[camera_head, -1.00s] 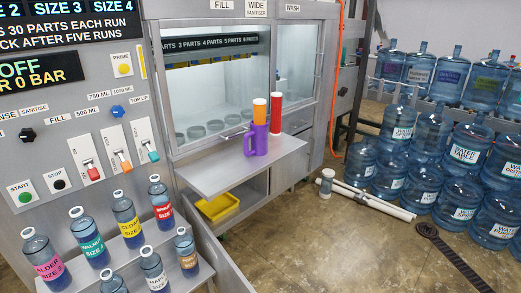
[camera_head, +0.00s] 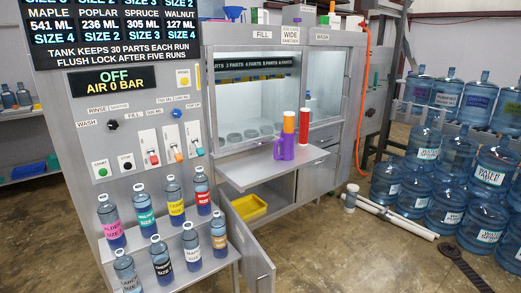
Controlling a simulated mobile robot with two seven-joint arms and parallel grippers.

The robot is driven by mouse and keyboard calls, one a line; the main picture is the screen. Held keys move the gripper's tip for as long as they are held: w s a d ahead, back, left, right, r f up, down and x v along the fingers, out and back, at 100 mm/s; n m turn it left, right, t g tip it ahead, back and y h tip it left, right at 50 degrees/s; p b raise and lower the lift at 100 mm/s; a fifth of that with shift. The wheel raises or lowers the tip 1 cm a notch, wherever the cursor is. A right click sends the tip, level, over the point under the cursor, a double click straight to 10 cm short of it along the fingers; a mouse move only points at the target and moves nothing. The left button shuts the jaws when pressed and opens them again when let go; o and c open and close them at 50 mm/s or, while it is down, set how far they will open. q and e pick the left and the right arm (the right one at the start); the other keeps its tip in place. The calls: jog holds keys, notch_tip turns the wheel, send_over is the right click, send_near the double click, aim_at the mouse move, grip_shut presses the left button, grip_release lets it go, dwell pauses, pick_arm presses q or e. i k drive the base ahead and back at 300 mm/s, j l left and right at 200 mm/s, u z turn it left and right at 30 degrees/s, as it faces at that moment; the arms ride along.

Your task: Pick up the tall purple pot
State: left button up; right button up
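Neither of my grippers is in view.
Several labelled bottles (camera_head: 176,203) stand on steps at the front left. A yellow bin (camera_head: 249,207) sits under the shelf, near an open cabinet door (camera_head: 257,263). White pipes (camera_head: 394,218) and large blue jugs (camera_head: 443,207) are on the right. The shelf's left part is bare.

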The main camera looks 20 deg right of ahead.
aim_at(288, 141)
jog(key=u, duration=1.4)
jog(key=l+u, duration=0.4)
jog(key=l, duration=0.3)
jog(key=k+l, duration=0.1)
jog(key=l, duration=1.55)
jog(key=k+l, duration=0.1)
jog(key=l, duration=1.5)
jog(key=k+l, duration=0.1)
jog(key=l, duration=1.55)
